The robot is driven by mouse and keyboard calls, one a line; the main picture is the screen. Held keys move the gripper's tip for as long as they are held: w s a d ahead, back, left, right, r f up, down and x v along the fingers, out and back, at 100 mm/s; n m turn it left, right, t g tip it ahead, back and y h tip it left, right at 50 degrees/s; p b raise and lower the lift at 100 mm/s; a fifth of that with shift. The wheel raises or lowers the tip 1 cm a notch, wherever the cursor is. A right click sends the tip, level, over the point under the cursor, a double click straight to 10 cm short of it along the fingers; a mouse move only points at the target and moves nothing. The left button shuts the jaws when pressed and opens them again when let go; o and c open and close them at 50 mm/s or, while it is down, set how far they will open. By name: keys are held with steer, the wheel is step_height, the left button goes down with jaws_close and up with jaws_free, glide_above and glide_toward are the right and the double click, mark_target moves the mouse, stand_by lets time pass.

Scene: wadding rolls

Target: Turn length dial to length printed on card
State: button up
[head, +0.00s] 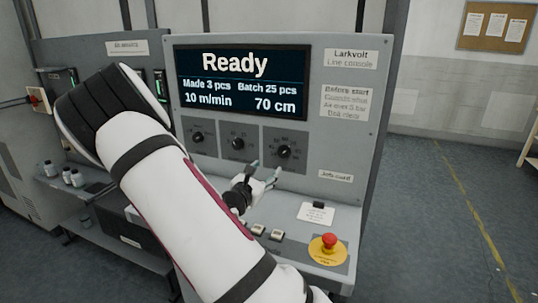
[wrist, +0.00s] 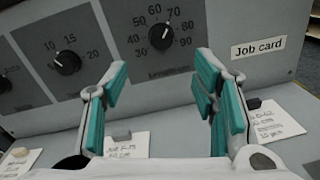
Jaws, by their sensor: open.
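The length dial (head: 284,152) is the rightmost of three black dials on the grey console. In the wrist view the dial (wrist: 162,37) has a scale from 30 to 90, and its pointer appears turned up and right, near 70. The screen (head: 241,82) reads "70 cm". A white card (head: 317,212) lies on the ledge under a dark clip; it shows partly in the wrist view (wrist: 275,122), its small print blurred and partly hidden by a finger. My gripper (head: 265,176) is open and empty, just below and in front of the length dial. Its teal-padded fingers (wrist: 160,85) are apart, not touching the dial.
Two other dials, the middle one (head: 238,144) and the left one (head: 197,137), sit beside it. Another card (wrist: 122,146) lies on the ledge between my fingers. A red emergency button (head: 329,243) and several push buttons stand on the ledge. A "Job card" label (wrist: 258,48) is on the panel.

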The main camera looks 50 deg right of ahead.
mark_target(282, 153)
steer(key=x, duration=1.3)
steer(key=shift+d, duration=0.15)
steer(key=c, duration=1.2)
